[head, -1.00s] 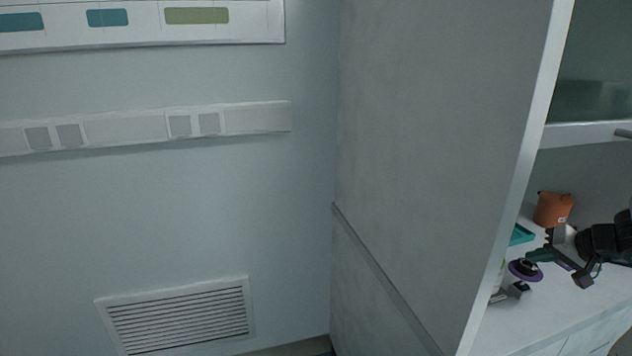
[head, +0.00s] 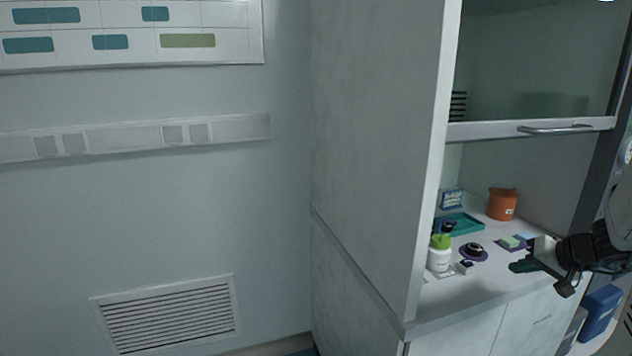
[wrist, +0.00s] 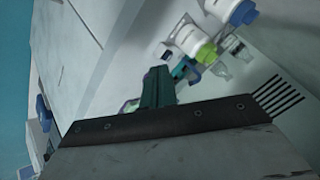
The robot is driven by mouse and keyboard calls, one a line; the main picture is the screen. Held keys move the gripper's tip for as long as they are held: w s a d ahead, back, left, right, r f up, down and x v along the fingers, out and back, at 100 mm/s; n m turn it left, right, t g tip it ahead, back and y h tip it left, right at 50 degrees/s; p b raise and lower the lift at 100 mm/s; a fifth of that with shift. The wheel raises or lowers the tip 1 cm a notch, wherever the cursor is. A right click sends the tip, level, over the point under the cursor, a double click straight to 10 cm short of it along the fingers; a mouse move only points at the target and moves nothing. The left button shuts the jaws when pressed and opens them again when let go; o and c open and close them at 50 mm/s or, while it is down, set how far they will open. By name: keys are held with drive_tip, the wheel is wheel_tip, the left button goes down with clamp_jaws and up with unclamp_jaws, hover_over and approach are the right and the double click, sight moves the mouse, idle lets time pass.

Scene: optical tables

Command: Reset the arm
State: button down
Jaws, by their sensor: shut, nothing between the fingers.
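My gripper (head: 522,266) is at the right of the head view, in front of the cabinet opening and above the white worktop (head: 480,293). Its dark teal fingers are together with nothing between them. In the wrist view the shut fingers (wrist: 158,88) show at the middle, pointing up the picture. My dark arm comes in from the right edge of the head view.
A white bottle with a green cap (head: 439,256), a purple round item (head: 473,251), a teal tray (head: 460,224) and an orange container (head: 502,204) stand in the cabinet. A raised glass sash (head: 530,128) is above. A blue bin (head: 601,311) is at lower right.

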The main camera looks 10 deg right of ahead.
drive_tip(key=s+a+r+n+g, duration=0.2)
drive_tip(key=s+a, duration=0.4)
drive_tip(key=a, duration=0.5)
drive_tip(key=s+a+r+n+g+h, duration=0.1)
drive_tip(key=s+a+r, duration=0.4)
drive_tip(key=a, duration=0.7)
drive_tip(key=s+a+r+n+g, duration=0.4)
drive_tip(key=s+a, duration=0.3)
drive_tip(key=a, duration=0.4)
drive_tip(key=shift+s+a+g+h, duration=0.25)
drive_tip(key=shift+a+g+h, duration=0.05)
drive_tip(key=shift+a, duration=0.05)
drive_tip(key=shift+r, duration=0.1)
drive_tip(key=shift+d, duration=0.15)
